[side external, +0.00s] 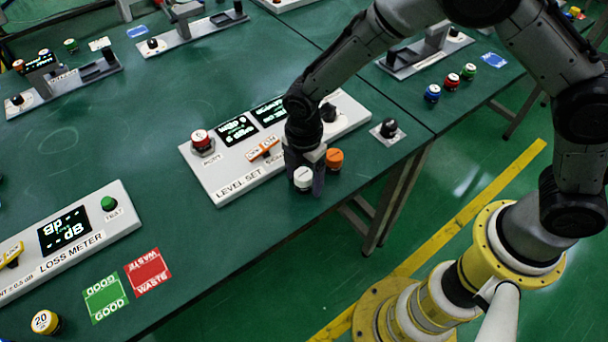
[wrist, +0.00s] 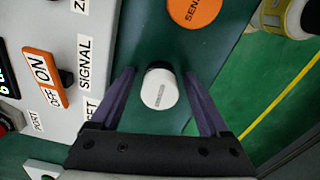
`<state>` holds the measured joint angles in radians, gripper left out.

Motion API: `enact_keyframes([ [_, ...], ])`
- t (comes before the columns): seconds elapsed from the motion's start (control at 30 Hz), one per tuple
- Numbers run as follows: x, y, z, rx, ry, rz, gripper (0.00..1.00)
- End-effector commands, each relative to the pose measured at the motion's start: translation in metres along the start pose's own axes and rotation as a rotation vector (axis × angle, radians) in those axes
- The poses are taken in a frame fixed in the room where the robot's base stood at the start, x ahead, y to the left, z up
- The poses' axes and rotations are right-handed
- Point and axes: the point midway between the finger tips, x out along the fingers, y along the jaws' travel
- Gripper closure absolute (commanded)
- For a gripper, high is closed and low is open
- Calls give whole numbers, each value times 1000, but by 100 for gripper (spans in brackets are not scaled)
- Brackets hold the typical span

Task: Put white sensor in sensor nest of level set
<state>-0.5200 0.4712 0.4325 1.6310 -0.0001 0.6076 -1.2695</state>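The white sensor (side external: 303,178) is a small white-topped cylinder with a dark base, standing on the green table in front of the level set panel (side external: 225,182). In the wrist view the sensor (wrist: 159,88) stands between the two fingers of my gripper (wrist: 160,74), with a gap on each side. My gripper (side external: 304,182) points down and is open around it. The panel (wrist: 95,90) also shows in the wrist view, with its orange ON/OFF switch (wrist: 46,78). I cannot identify the sensor nest; my gripper and wrist hide part of the panel.
An orange-topped cylinder (side external: 334,158) stands close to the right of the sensor, near the table edge. A red-topped cylinder (side external: 201,140) sits at the panel's left end. A black knob on a small plate (side external: 388,132) is at right.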

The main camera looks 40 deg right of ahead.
Motion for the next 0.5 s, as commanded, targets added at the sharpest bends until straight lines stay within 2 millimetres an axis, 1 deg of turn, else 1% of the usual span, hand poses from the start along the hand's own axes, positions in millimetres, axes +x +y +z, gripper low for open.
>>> enact_keyframes([
  [0.27, -1, 0, 0, 0, 0, 1, 21],
  [0.37, -10, 1, 0, 0, 2, 5, 21],
  [0.47, -27, 1, 0, 0, 2, 6, 21],
  [0.5, -35, -1, -2, -1, 2, 6, 21],
])
